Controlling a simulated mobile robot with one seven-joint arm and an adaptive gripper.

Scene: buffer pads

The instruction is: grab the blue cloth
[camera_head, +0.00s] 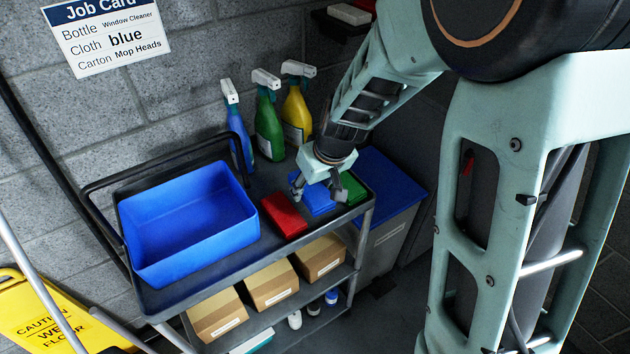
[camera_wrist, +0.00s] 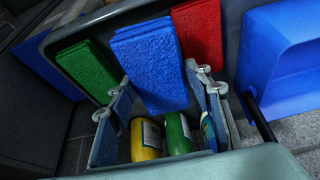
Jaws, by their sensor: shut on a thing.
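The blue cloth (camera_head: 317,203) is a folded pad on the top shelf of the cart, between the red cloth (camera_head: 284,215) and the green cloth (camera_head: 352,188). My gripper (camera_head: 317,192) points down over it, with its fingers shut on the blue cloth's two sides. In the wrist view the blue cloth (camera_wrist: 149,62) stands between the fingers, with the green cloth (camera_wrist: 88,68) left and the red cloth (camera_wrist: 199,32) right. I cannot tell whether the blue cloth is clear of the shelf. A job card (camera_head: 106,32) on the wall reads "Cloth blue".
A blue bin (camera_head: 190,262) fills the cart's left part. Blue, green and yellow spray bottles (camera_head: 268,126) stand behind the cloths. Cartons (camera_head: 270,284) sit on the shelf below. A blue-lidded grey bin (camera_head: 390,243) is right of the cart; a yellow caution sign (camera_head: 50,315) is lower left.

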